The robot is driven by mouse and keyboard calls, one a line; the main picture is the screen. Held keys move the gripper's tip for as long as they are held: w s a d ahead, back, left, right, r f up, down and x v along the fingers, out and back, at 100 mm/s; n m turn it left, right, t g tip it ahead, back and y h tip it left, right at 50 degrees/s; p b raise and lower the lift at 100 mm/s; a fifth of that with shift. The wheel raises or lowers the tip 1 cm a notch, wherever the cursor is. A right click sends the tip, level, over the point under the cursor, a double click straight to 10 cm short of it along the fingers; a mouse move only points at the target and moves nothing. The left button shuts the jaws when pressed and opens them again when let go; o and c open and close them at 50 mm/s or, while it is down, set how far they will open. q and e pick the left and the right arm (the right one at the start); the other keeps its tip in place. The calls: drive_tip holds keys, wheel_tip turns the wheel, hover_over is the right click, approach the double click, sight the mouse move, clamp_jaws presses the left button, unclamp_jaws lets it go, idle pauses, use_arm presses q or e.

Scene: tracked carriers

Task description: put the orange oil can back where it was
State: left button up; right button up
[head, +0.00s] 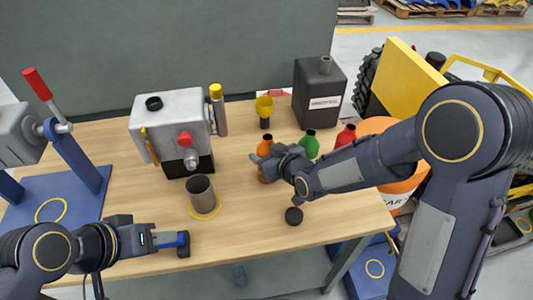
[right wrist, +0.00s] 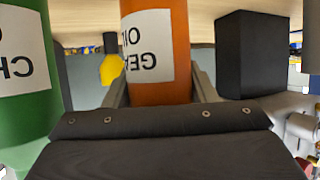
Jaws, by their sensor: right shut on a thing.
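The orange oil can (head: 266,146) stands upright near the middle of the wooden table, partly hidden by my right gripper (head: 264,166). In the right wrist view the orange can (right wrist: 182,60), with a white label, is between the two fingers of my right gripper (right wrist: 160,92), which is shut on it. I cannot tell whether its base touches the table. A green can (head: 309,146) stands just to its right and also shows in the right wrist view (right wrist: 22,110). My left gripper (head: 182,243) is over the front edge, away from the cans; its jaw opening is unclear.
A red can (head: 346,135) stands further right. A dark cup (head: 201,190) stands on a yellow ring (head: 207,214). A small black round object (head: 293,215) lies near the front. Behind are a yellow funnel (head: 264,105), a black canister (head: 316,88) and a grey machine (head: 168,117).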

drive_tip(key=shift+f, duration=0.15)
drive_tip(key=o, duration=1.1)
drive_tip(key=shift+o, duration=0.2)
drive_tip(key=shift+r, duration=0.2)
drive_tip(key=s+d+r+m+g+h, duration=0.15)
drive_tip(key=s+d+r, duration=0.25)
drive_tip(key=s+d, duration=0.4)
drive_tip(key=s+d+r+m+h, duration=0.2)
drive_tip(key=s+d+r+m, duration=0.1)
drive_tip(key=s+d, duration=0.5)
drive_tip(key=s+d+m+g, duration=0.3)
drive_tip(key=s+d+m, duration=0.1)
drive_tip(key=s, duration=0.7)
drive_tip(key=shift+s+d, duration=0.3)
drive_tip(key=shift+d, duration=0.2)
